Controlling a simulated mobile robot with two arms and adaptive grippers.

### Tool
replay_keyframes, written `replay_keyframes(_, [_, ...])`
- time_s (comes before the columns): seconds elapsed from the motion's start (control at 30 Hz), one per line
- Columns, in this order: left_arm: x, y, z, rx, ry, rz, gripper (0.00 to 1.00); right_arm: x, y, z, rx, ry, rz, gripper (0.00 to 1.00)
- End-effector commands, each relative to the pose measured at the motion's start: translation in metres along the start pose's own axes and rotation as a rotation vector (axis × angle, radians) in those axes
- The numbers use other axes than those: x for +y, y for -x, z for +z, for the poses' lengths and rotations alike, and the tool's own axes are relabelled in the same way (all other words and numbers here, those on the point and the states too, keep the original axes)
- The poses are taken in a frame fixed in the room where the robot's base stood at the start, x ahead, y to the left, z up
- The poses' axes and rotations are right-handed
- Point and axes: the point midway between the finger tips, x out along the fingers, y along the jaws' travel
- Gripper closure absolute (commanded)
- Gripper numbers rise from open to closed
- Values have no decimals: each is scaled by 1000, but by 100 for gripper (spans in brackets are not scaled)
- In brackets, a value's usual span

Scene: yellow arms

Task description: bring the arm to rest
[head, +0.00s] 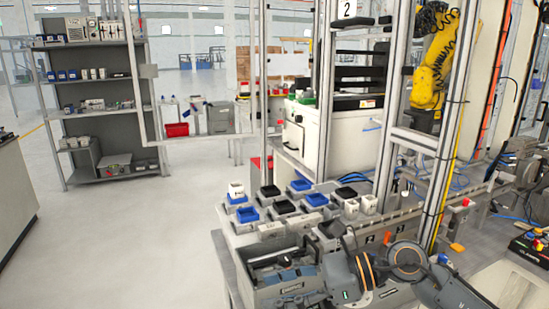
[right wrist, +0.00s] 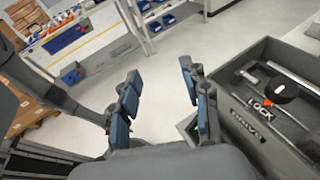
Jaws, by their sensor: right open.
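My right arm (head: 375,275) comes in from the lower right in the head view, dark grey with orange rings. Its front end is beside the grey tool box at the bottom middle; the fingers are hard to make out there. In the right wrist view my right gripper (right wrist: 160,75) has its two blue-padded fingers spread apart. Nothing is between them, only pale floor behind. My left gripper does not show in either view.
The open grey tool box (right wrist: 262,125) lies right of the fingers in the wrist view. Small blue, black and white bins (head: 283,207) stand behind it in the head view. A metal frame post (head: 388,110) rises near the arm. Clear floor (head: 130,240) lies left.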

Motion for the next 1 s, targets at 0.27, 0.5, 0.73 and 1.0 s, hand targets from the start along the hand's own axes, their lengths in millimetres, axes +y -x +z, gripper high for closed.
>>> replay_keyframes(0.27, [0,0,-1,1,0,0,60,-9,10,72,-750,-628,-128,53])
replay_keyframes(0.5, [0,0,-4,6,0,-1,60,-51,80,18,-1301,-1312,-314,53])
replay_keyframes(0.73, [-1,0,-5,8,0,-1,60,-35,125,-129,-1728,-2007,-604,53])
replay_keyframes(1.0, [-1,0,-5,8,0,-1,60,77,127,-274,1610,2115,857,53])
